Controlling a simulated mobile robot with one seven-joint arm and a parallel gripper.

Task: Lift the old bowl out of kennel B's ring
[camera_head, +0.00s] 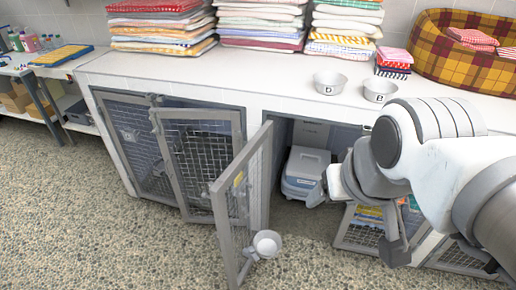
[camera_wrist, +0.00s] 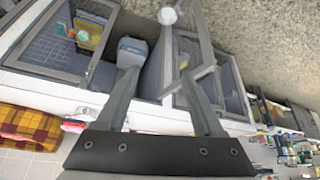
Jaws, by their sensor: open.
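A pale bowl (camera_head: 267,243) sits in a ring on the lower part of an open mesh kennel door (camera_head: 243,200). I cannot read a letter on that door. The bowl also shows at the top of the wrist view (camera_wrist: 168,15), beyond my fingertips. My gripper (camera_wrist: 158,75) is open with nothing between its fingers, apart from the bowl. In the head view my arm comes in from the right, and the gripper hangs in front of the counter, right of the bowl. Two metal bowls stand on the counter, one marked D (camera_head: 329,84), the other (camera_head: 379,91) with an unclear letter.
The open door juts out over the pebbled floor (camera_head: 110,240). A grey-blue case (camera_head: 305,172) stands in the open bay. Folded towel stacks (camera_head: 260,22) and a plaid pet bed (camera_head: 455,60) lie on the counter (camera_head: 260,80). The floor left of the door is clear.

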